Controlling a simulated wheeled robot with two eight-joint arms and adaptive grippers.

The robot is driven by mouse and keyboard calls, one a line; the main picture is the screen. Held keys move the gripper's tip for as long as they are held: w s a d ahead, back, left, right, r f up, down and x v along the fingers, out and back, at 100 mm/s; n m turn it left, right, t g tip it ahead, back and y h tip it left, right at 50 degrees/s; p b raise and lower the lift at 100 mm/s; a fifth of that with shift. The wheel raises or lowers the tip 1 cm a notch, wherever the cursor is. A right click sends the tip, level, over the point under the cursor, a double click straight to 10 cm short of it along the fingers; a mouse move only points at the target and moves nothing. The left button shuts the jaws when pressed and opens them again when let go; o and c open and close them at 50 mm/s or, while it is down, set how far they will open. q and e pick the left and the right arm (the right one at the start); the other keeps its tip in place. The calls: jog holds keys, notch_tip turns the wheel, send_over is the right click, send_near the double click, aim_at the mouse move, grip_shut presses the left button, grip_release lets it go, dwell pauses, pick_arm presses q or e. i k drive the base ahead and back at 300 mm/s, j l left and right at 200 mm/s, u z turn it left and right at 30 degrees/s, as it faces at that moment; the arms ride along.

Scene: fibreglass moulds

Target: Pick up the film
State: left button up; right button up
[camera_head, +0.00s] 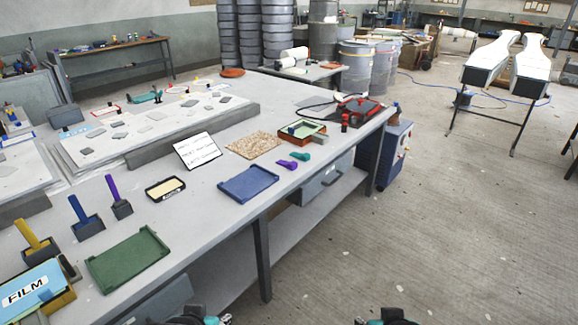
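The film (27,291) is a light blue flat piece with a white label reading "FILM". It sits in an orange-brown box or frame at the lower left corner of the table, partly cut off by the picture's edge. My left gripper (203,318) shows only as dark and teal parts at the bottom edge, right of the film and apart from it. My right gripper (385,319) shows similarly at the bottom edge, over the floor. Whether either gripper is open or shut is not clear, and nothing is visibly held.
A green tray (128,262) lies right of the film on the grey table (205,232). Yellow-handled (38,247), blue-handled (85,222) and purple-handled (120,207) tools stand behind it. A blue tray (247,186) lies farther right.

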aim_at(41, 284)
jog(key=u, duration=2.05)
